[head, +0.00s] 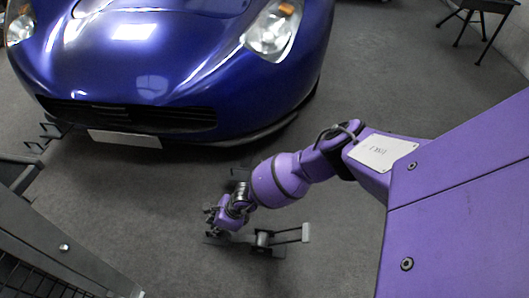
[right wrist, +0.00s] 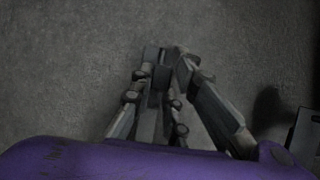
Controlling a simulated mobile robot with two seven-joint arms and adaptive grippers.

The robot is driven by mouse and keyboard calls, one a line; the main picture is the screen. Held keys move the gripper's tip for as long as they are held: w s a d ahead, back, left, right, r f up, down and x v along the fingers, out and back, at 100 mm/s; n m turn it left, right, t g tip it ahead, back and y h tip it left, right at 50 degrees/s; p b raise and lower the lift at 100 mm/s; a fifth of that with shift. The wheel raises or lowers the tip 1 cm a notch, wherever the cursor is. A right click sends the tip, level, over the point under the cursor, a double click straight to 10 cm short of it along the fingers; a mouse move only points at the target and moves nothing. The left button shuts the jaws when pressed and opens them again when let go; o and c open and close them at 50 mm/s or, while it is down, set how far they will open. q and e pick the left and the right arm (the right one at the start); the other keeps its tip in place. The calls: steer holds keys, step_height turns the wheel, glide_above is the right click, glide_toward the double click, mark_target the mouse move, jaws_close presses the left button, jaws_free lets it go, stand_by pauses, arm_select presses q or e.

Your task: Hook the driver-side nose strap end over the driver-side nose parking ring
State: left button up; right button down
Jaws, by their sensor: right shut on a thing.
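My right gripper (head: 216,222) is low over the floor in front of the blue car's nose, beside a dark metal floor fixture. In the right wrist view its fingers (right wrist: 160,62) are close together around a small dark grey piece (right wrist: 153,53), apparently the driver-side nose strap end; most of it is hidden by the fingers. The floor fixture (head: 262,240) has a flat base and a raised bar with an upright end plate (head: 305,232). I cannot tell whether it carries the parking ring. My left gripper is not in view.
The blue car (head: 165,60) stands at the back. Dark hook-shaped brackets (head: 48,132) are near its left nose corner. A dark metal frame (head: 60,250) fills the lower left. A dark stand (head: 478,12) is at the upper right. The grey floor between is clear.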

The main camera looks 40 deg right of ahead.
steer(key=shift+w+r, duration=0.1)
steer(key=shift+w, duration=0.1)
steer(key=c, duration=1.6)
jaws_free()
steer(key=shift+s+r, duration=0.1)
steer(key=shift+s+d+r, duration=0.15)
steer(key=shift+s+r, duration=0.05)
steer(key=shift+r, duration=0.05)
steer(key=v, duration=1.1)
steer(key=shift+s, duration=0.1)
